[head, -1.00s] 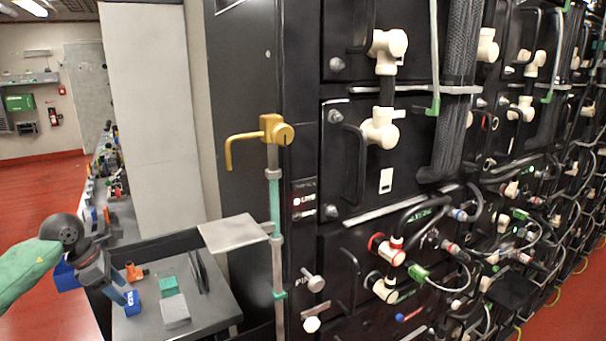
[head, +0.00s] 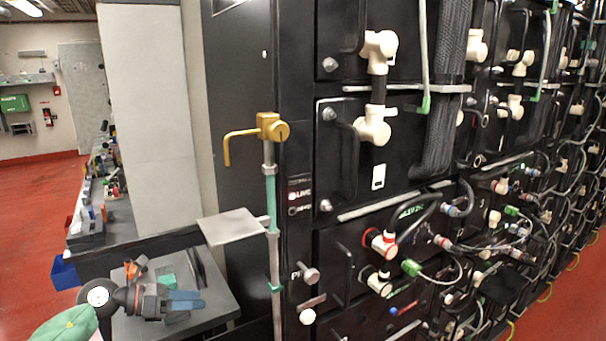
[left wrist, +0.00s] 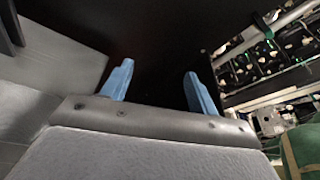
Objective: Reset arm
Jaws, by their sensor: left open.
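My left gripper (head: 186,301) is low at the left of the head view, in front of the small grey table. Its blue fingers point to the right, and my green-sleeved arm comes in from the lower left. In the left wrist view its two blue fingers (left wrist: 158,76) stand well apart with nothing between them. Beyond them is a dark surface. My right gripper is not in view.
The black battery rack (head: 345,235) with cables and white connectors fills the right side. A pole with a yellow handle (head: 268,128) and a grey plate (head: 233,226) stands before it. An orange item (head: 135,268) and a green block (head: 166,281) lie on the small table (head: 215,320).

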